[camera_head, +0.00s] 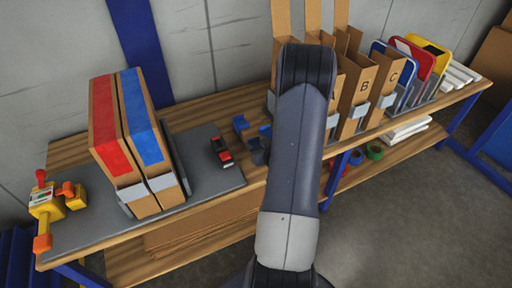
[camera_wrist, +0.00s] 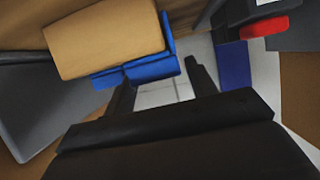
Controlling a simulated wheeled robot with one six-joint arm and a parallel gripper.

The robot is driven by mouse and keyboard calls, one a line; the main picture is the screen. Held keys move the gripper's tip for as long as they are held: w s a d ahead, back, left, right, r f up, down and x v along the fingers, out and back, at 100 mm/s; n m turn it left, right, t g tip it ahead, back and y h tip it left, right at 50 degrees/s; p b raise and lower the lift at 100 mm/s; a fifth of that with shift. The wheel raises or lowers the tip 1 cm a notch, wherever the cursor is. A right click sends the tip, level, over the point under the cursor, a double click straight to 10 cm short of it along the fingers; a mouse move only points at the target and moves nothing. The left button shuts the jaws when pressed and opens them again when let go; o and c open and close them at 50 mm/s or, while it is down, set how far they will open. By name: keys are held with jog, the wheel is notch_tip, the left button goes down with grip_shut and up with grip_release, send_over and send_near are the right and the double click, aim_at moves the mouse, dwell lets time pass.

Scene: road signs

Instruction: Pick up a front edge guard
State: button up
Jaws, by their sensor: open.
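Small blue angular pieces, which look like the edge guards (camera_head: 241,123), sit on the bench just left of my arm in the head view. In the wrist view, blue guard pieces (camera_wrist: 150,68) lie beyond my fingertips, partly covered by a cardboard box part (camera_wrist: 105,40). My gripper (camera_wrist: 160,80) is open, with nothing between its fingers. The blue pieces are close to the left fingertip, but I cannot tell whether they touch. In the head view my arm hides the gripper's fingers and part of the bench.
A red and black tool (camera_head: 221,151) lies on the grey mat (camera_head: 215,180). Two tall boxes with red and blue tops (camera_head: 130,130) stand left. Lettered cardboard bins (camera_head: 361,88) and road signs (camera_head: 412,58) stand right.

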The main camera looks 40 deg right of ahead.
jog(key=shift+x, duration=1)
jog(key=c, duration=0.7)
jog(key=shift+c, duration=0.2)
jog(key=shift+r, duration=0.15)
